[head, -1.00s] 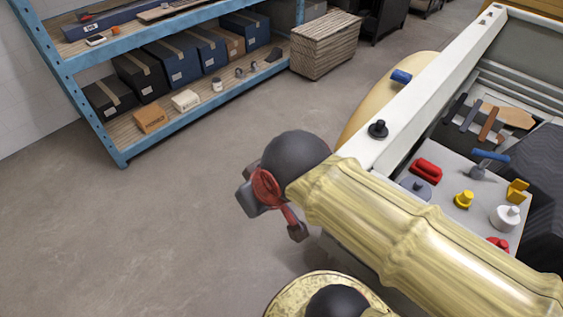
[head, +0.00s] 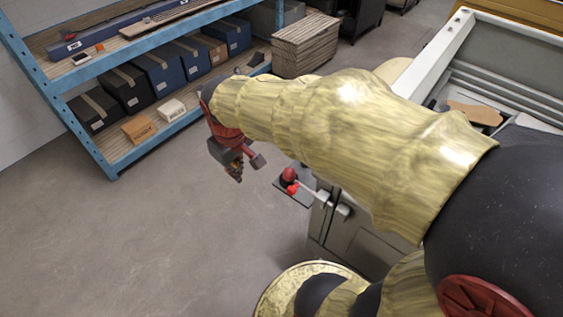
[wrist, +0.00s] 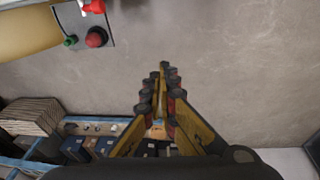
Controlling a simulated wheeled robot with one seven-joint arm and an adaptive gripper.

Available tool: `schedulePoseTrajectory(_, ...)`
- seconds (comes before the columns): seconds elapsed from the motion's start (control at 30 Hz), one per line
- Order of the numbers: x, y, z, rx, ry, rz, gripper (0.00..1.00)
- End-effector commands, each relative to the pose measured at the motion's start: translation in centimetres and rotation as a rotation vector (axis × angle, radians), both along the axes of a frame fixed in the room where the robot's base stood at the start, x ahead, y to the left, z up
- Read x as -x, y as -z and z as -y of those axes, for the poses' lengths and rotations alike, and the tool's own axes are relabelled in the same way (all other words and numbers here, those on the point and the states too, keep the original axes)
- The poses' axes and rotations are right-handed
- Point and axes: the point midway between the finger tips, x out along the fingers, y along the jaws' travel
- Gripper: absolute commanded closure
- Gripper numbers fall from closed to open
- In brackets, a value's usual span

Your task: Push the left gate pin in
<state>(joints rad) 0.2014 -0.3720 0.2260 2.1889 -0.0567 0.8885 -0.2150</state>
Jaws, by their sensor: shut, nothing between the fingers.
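I cannot tell for certain which part is the left gate pin. A red ball-shaped knob (head: 288,174) stands on a small dark plate (head: 291,195) at the corner of the pale truck bed (head: 440,55), beside a white latch arm (head: 322,197). The red knob also shows at the top left of the wrist view (wrist: 96,37). My gripper (head: 247,168) hangs over open floor, left of the plate and apart from it. In the wrist view its fingers (wrist: 163,72) converge with nothing between them. My arm hides most of the bed's near rail.
A blue shelf rack (head: 110,165) with several boxes stands at the upper left. A slatted crate (head: 303,47) stands beside it. A small green part (wrist: 70,41) sits near the red knob in the wrist view. The floor (head: 150,250) at lower left is clear.

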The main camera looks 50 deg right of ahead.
Motion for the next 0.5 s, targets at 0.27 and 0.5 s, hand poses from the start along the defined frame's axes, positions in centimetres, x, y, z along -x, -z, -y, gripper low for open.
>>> schedulePoseTrajectory(0.27, -3.6, -0.2, 7.6, -0.008, -0.024, -0.211, 1.00)
schedulePoseTrajectory(0.5, -3.9, 2.3, 12.5, -0.044, -0.054, -0.337, 1.00)
